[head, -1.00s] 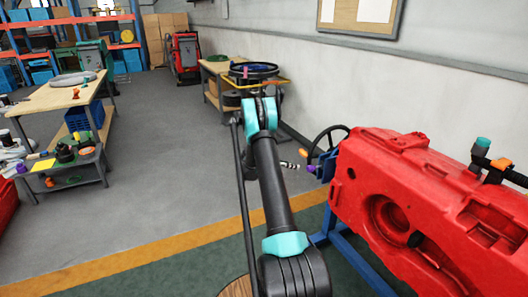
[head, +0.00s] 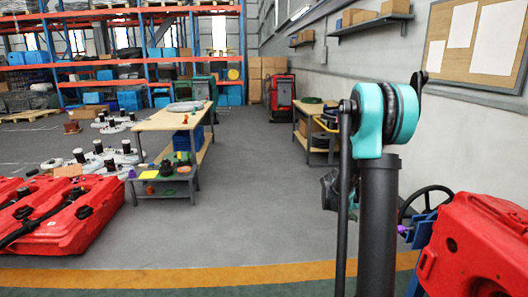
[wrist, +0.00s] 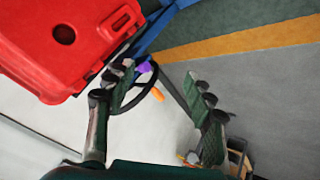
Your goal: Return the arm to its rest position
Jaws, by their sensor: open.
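My gripper (wrist: 160,76) shows in the wrist view with its two dark fingers spread wide. It is open, with nothing held between the fingers. In the head view my arm stands upright right of centre, with its teal joint high in the picture. A dark part, seemingly my gripper (head: 331,190), shows just left of the arm and is mostly hidden by it.
A red tank (head: 475,250) on a blue stand (head: 418,238) is close at the right, beside a black handwheel (head: 424,204). It also shows in the wrist view (wrist: 65,45). Workbenches (head: 168,118) stand farther off. Red tanks (head: 60,215) lie at the left. Open floor (head: 250,200) lies between.

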